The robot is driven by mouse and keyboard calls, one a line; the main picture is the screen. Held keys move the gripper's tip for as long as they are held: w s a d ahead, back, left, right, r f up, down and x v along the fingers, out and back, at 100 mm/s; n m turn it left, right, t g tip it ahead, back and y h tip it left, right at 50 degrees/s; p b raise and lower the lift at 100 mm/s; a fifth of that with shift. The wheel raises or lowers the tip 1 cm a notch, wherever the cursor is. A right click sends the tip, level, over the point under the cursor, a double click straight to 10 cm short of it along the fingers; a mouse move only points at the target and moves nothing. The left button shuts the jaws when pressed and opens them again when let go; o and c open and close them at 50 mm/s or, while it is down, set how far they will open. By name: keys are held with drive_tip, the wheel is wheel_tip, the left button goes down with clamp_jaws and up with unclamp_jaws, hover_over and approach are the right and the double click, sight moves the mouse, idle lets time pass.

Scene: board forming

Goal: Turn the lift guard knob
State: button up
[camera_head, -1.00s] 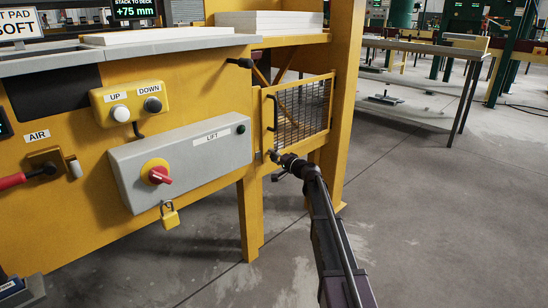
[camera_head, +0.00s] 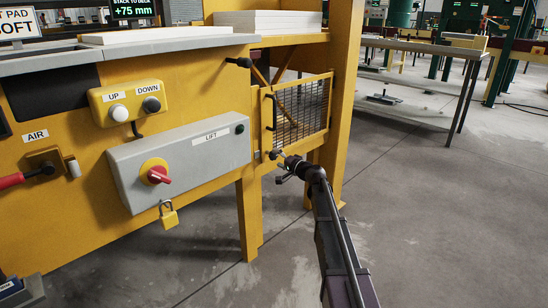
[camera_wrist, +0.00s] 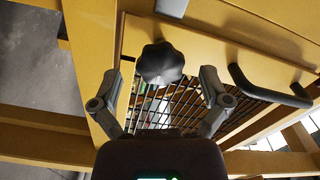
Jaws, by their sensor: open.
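The lift guard knob (camera_wrist: 161,64) is dark and lobed, mounted on the yellow guard frame. In the wrist view it sits between the spread fingers of my gripper (camera_wrist: 160,80), with a gap on each side. The fingers do not touch it in the picture. The guard (camera_head: 300,108) is a yellow frame with dark wire mesh, below the deck on the right of the machine. In the head view my gripper (camera_head: 281,165) is at the guard's lower left corner, and the knob is too small there to make out clearly.
A black guard handle (camera_wrist: 268,92) is right of the knob in the wrist view. Left of the guard is a grey lift box (camera_head: 190,155) with a red switch (camera_head: 158,175) and a yellow padlock (camera_head: 168,215). A yellow leg (camera_head: 249,215) stands below.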

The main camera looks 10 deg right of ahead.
drive_tip(key=v, duration=0.9)
drive_tip(key=shift+d, duration=0.1)
drive_tip(key=shift+s, duration=0.1)
